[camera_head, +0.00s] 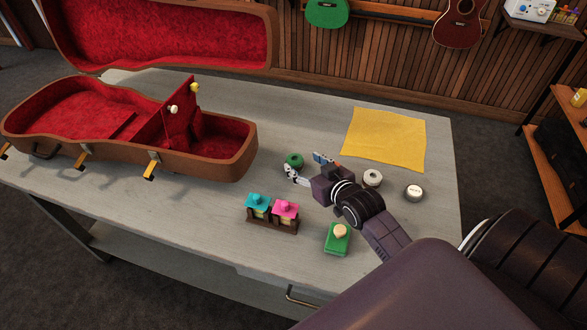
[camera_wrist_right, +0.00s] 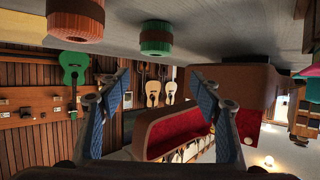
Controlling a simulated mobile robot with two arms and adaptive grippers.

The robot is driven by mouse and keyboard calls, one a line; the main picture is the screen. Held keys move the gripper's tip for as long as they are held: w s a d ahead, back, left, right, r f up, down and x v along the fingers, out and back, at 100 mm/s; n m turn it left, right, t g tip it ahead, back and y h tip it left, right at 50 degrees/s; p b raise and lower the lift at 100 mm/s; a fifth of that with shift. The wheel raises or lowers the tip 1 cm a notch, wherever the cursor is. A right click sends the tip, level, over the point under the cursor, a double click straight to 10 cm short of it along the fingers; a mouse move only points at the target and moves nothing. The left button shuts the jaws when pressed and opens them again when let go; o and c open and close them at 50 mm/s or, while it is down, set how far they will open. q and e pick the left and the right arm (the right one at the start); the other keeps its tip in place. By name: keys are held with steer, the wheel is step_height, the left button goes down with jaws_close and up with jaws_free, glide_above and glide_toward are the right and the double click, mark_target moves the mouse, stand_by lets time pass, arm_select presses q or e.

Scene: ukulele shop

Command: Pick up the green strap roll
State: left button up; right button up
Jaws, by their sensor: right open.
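The green strap roll (camera_head: 295,160) stands on the grey table, to the right of the open case. My right gripper (camera_head: 306,166) is close to it, just at its near right side, with the jaws apart and nothing visible between them. In the right wrist view, which appears upside down, the green roll (camera_wrist_right: 157,38) is beyond the open blue-padded fingers (camera_wrist_right: 160,82), roughly centred between them in the picture. A gap shows between roll and fingers there. My left gripper is in neither view.
An open red-lined case (camera_head: 205,172) fills the table's left. Near my right arm are a pale roll (camera_head: 373,178), a round tin (camera_head: 414,194), a wooden rack (camera_head: 270,226) with teal and pink bottles, and a green block (camera_head: 337,243). A yellow cloth (camera_head: 385,138) lies behind.

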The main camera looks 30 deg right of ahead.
mark_target(297, 160)
steer(key=shift+w+f+b, duration=0.25)
steer(key=shift+f+b, duration=0.35)
steer(key=shift+f, duration=0.55)
steer(key=shift+w, duration=0.4)
steer(key=shift+x, duration=0.9)
steer(key=w, duration=0.1)
steer(key=w+f, duration=0.1)
steer(key=w+d+p, duration=0.1)
steer(key=shift+w+d+f, duration=0.1)
steer(key=shift+d+f, duration=0.05)
steer(key=shift+f, duration=0.2)
steer(key=shift+w+f, duration=0.3)
steer(key=shift+w, duration=0.25)
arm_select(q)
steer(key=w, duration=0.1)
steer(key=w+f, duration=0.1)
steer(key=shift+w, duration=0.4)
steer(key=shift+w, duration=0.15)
arm_select(e)
steer(key=shift+c, duration=0.3)
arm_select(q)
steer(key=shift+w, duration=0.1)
arm_select(e)
steer(key=c, duration=1.2)
